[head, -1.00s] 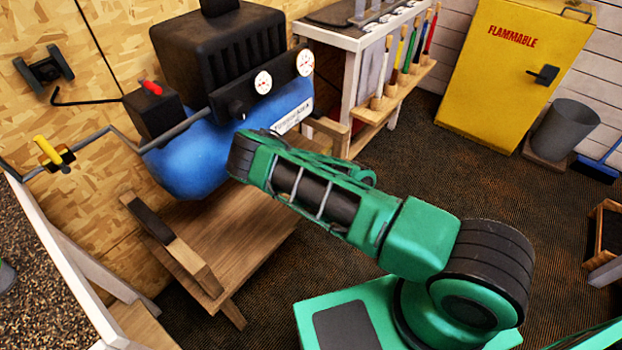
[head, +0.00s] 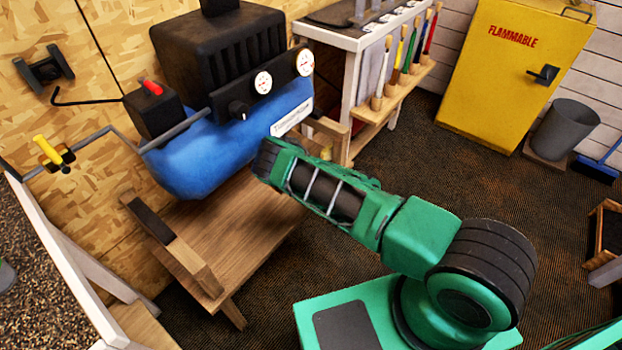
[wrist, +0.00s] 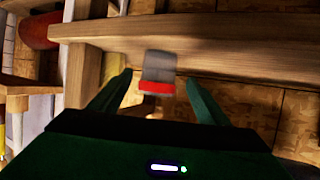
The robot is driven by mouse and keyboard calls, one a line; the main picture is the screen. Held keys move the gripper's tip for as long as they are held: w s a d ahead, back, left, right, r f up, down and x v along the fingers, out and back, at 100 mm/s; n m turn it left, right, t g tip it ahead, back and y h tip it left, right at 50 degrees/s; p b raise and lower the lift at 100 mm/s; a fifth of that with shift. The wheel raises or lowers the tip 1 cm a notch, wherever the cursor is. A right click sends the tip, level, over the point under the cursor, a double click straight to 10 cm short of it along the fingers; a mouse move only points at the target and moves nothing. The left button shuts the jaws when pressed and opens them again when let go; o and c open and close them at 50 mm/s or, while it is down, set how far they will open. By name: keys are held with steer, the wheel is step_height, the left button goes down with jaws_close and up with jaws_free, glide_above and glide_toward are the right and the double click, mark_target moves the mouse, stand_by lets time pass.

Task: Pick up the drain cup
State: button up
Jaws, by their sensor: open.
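In the wrist view, a small grey piece with a red band, which looks like the drain cup (wrist: 158,68), shows between the fingertips of my gripper (wrist: 158,78). The fingers are open, one on each side of it, with gaps visible on both sides. I cannot tell how far beyond the fingertips it lies. Behind it runs a wooden beam (wrist: 215,30). In the head view the gripper and the cup are hidden; the far end of my green arm is in front of the blue compressor tank (head: 190,160).
The compressor stands on a wooden stand (head: 240,225) against the board wall. A white-legged bench (head: 350,100) with a tool rack is behind my arm. A yellow cabinet (head: 515,85) and a grey bin (head: 567,128) stand at the right. The dark floor between is clear.

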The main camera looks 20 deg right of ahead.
steer(key=shift+w+a+r, duration=0.1)
steer(key=shift+w+a, duration=0.15)
steer(key=shift+w, duration=0.6)
steer(key=shift+w+f, duration=0.2)
steer(key=shift+w+f, duration=0.2)
steer(key=shift+w, duration=0.85)
steer(key=shift+x, duration=1.1)
steer(key=shift+a, duration=0.1)
steer(key=shift+s, duration=0.1)
steer(key=c, duration=1.1)
